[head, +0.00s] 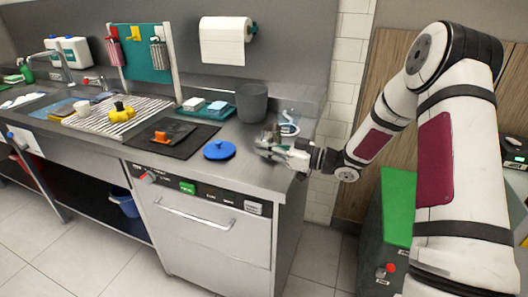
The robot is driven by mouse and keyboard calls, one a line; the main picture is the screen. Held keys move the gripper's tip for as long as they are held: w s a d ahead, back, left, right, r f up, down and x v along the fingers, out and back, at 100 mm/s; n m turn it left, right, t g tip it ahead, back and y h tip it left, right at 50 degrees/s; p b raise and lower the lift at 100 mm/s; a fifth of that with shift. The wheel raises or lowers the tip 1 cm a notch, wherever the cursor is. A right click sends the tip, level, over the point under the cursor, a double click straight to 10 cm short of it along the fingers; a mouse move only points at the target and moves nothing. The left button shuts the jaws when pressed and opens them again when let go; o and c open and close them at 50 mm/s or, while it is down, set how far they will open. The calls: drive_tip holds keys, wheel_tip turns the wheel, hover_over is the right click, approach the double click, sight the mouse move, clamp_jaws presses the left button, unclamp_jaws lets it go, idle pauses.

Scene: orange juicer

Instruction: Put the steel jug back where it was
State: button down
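My arm reaches in from the right, and my gripper (264,148) is low over the right end of the steel counter (240,165). A small shiny, greyish object (270,132) shows just behind and above my gripper. It may be the steel jug, but it is too small and too covered to be sure. I cannot tell whether my fingers touch it or are closed on it. A pale blue-white curved piece (290,124) shows right beside it, and I cannot tell what it belongs to.
A dark grey bin (252,103) stands behind my gripper. A round blue lid (219,150) lies to its left, beside a black mat (190,146). Further left are a drainer with a yellow object (122,113) and a sink. A green-topped unit (398,205) stands right of the counter.

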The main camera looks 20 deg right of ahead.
drive_tip(key=shift+f, duration=0.6)
drive_tip(key=c, duration=1.8)
unclamp_jaws()
drive_tip(key=shift+f, duration=0.1)
